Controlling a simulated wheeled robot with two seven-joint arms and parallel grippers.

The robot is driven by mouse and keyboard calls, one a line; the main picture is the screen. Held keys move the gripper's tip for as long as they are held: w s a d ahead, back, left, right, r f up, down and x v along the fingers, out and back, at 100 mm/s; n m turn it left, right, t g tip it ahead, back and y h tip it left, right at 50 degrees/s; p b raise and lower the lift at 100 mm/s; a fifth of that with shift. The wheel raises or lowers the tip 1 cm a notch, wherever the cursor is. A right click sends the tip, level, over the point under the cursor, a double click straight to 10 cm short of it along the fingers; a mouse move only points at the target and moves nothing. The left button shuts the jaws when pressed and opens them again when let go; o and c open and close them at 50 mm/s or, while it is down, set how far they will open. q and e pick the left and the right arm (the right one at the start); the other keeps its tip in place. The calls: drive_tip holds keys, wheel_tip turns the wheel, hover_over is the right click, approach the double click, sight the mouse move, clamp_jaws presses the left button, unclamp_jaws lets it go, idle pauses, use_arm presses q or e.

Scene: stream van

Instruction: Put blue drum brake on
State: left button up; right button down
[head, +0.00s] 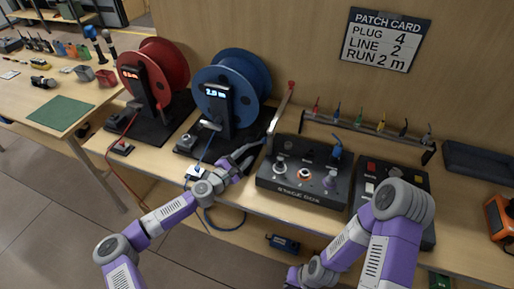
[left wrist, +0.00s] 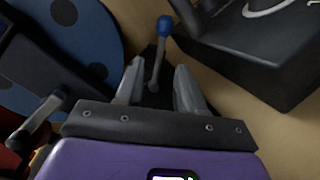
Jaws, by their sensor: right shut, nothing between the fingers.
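The blue drum (head: 243,76) stands upright on its dark base, behind a black post with a lit readout of about 2.0 m (head: 217,92). In the left wrist view, a thin brake lever with a blue ball knob (left wrist: 165,26) stands just beyond my left fingertips, lined up between them. My left gripper (head: 250,153) is at the right front of the blue drum's base. Its fingers (left wrist: 159,82) are apart with nothing gripped.
The stage box (head: 303,198) stands close to the right of my left gripper. The red drum (head: 160,70) is at left. A rack of coloured plugs (head: 356,128) is at the back. A blue cable (head: 206,150) runs off the front.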

sight(257, 143)
use_arm(q)
drive_tip(key=shift+b+x, duration=0.5)
drive_tip(key=shift+x, duration=3.3)
drive_tip(key=shift+f, duration=0.15)
clamp_jaws()
